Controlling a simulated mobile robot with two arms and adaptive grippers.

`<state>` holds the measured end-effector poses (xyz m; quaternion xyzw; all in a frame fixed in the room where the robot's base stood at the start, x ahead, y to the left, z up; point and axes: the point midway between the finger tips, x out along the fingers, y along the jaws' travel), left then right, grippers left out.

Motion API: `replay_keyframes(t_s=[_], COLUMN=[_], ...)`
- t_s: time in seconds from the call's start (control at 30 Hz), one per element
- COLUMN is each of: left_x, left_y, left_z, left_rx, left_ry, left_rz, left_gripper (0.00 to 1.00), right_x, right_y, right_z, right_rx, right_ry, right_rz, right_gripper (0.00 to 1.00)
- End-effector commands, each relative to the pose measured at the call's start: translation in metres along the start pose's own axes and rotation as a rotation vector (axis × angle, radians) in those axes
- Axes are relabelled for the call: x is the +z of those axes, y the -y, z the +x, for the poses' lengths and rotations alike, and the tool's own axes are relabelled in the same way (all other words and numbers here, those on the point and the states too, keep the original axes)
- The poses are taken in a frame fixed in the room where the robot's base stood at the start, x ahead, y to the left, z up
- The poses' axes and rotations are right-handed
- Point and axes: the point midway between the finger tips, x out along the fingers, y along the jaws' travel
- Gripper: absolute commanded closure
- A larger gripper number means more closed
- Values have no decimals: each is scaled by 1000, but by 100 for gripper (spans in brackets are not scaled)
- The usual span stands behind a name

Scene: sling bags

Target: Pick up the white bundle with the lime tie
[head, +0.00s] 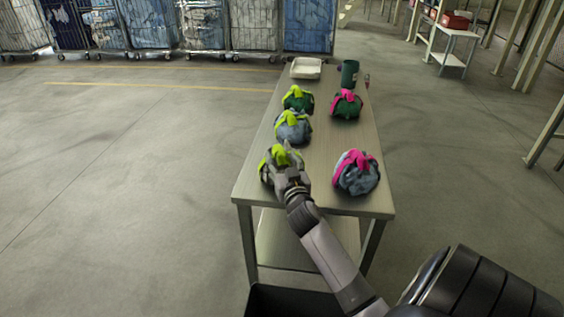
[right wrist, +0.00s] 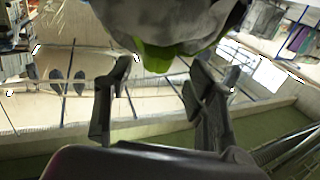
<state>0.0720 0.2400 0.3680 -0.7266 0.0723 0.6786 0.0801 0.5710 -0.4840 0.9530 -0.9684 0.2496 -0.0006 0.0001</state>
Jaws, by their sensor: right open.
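The white bundle with the lime tie (head: 265,168) sits near the front left of the table, mostly hidden behind my right gripper (head: 287,157). In the right wrist view its pale body (right wrist: 180,18) fills the top, with the lime tie (right wrist: 155,58) hanging toward the fingers. My right gripper (right wrist: 163,80) is open, and its two fingers stand apart on either side below the tie. Whether they touch the bundle I cannot tell. My left gripper is not in view.
The table (head: 318,150) also holds a blue-grey lime-tied bundle (head: 293,131), a green lime-tied bundle (head: 298,103), a green pink-tied bundle (head: 346,108) and a grey-blue pink-tied bundle (head: 356,178). A white tray (head: 306,68) and green container (head: 349,73) stand at the back.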

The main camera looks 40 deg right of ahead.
Motion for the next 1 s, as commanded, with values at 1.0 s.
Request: replay_keyframes(t_s=[1.0], left_x=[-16], left_y=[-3], left_z=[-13], left_rx=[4], left_ry=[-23], left_rz=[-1], left_gripper=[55], right_x=[-4], right_y=[-4], right_z=[66], right_rx=[-1], right_ry=[2], right_rz=[0], right_gripper=[56])
